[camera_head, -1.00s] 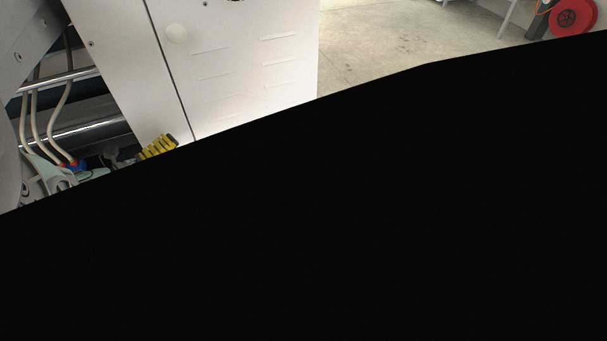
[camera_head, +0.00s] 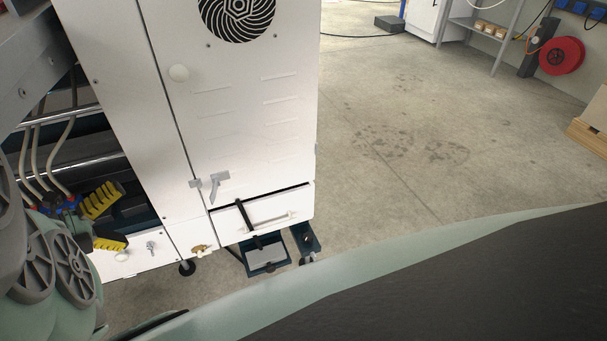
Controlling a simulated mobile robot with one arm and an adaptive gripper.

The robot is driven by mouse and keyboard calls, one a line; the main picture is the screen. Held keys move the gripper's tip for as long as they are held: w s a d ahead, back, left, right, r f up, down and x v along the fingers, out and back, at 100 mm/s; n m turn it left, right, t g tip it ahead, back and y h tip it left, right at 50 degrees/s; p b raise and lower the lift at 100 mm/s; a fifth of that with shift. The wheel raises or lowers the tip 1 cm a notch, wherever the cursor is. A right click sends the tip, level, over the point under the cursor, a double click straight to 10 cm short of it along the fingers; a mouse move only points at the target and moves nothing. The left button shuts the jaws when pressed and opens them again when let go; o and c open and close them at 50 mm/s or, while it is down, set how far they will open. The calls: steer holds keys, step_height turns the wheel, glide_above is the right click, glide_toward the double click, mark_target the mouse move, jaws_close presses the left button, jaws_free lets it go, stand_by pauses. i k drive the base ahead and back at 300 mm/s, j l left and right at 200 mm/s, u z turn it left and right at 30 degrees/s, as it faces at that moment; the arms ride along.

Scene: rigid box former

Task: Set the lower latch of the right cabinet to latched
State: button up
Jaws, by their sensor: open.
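The white cabinet (camera_head: 240,125) stands left of centre, with a round dark vent at its top and a door seam down its front. A grey latch (camera_head: 215,187) sits low on its door beside the seam, with a small grey piece (camera_head: 195,183) to its left. Its lever hangs tilted downward; I cannot tell whether it engages that piece. My gripper (camera_head: 123,218) is at the lower left, with two yellow ridged fingers spread apart and nothing seen between them. In the picture it is left of and below the latch, clear of it.
Below the latch are a drawer-like panel with a black bar (camera_head: 246,218) and a brass-coloured fitting (camera_head: 201,248). Open concrete floor (camera_head: 400,150) lies to the right. A red reel (camera_head: 562,56) is at the far right.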

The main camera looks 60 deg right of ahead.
mark_target(215, 185)
steer(key=k, duration=1)
